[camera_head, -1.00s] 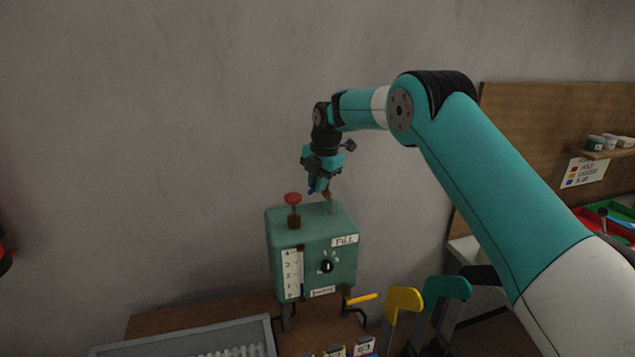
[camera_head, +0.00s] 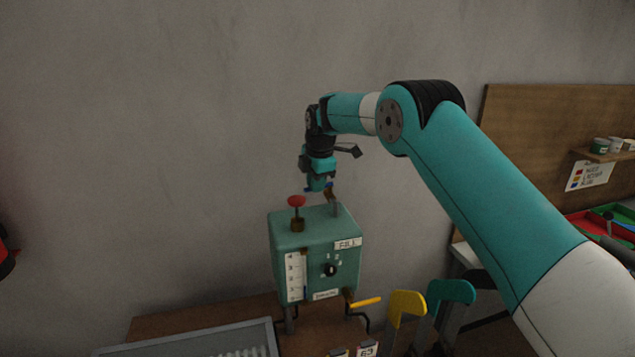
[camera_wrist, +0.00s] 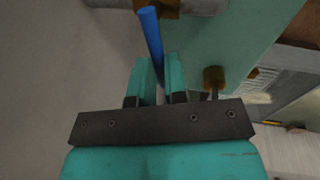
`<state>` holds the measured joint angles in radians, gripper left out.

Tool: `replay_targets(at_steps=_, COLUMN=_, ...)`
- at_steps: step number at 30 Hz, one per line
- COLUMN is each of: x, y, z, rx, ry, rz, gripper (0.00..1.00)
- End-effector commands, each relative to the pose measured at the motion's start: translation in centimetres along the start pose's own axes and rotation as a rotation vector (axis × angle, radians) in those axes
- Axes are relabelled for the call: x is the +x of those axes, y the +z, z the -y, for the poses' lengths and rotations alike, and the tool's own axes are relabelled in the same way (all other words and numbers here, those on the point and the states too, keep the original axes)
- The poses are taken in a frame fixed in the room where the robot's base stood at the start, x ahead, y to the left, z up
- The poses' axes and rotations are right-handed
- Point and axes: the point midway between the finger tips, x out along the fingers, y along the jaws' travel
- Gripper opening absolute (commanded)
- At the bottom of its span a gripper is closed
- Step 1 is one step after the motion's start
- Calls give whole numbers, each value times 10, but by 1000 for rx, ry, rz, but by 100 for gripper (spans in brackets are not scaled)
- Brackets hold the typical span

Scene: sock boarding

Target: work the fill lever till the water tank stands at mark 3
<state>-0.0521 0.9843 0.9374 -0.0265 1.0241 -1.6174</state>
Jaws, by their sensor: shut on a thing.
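The water tank (camera_head: 345,222) is a teal box against the wall, with a FILL plate and a black dial (camera_head: 330,269) on its front. A white scale (camera_head: 293,277) with numbered marks runs down its left front. Blue shows in the narrow gauge (camera_head: 305,293) only low down, beside the lower marks; the exact level is too small to read. My gripper (camera_head: 319,189) is above the tank top, shut on the blue handle of the fill lever (camera_wrist: 149,30). The handle runs between both fingers in the wrist view. The lever's post (camera_head: 335,206) stands on the tank top.
A red knob (camera_head: 297,201) stands on the tank top, left of my gripper. A yellow-handled crank (camera_head: 366,301) sits below the tank. Yellow (camera_head: 407,302) and teal (camera_head: 450,291) upright shapes stand to the right. A grey tray (camera_head: 190,340) lies at front left.

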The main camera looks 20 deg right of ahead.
Motion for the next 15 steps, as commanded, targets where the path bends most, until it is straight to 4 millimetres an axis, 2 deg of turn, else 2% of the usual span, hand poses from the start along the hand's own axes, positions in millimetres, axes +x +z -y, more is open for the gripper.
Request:
replay_targets(at_steps=6, x=-1, y=-1, z=-6, rx=117, ry=2, rz=23, gripper=0)
replay_targets(at_steps=15, x=0, y=0, z=-9, rx=191, ry=2, rz=38, gripper=0)
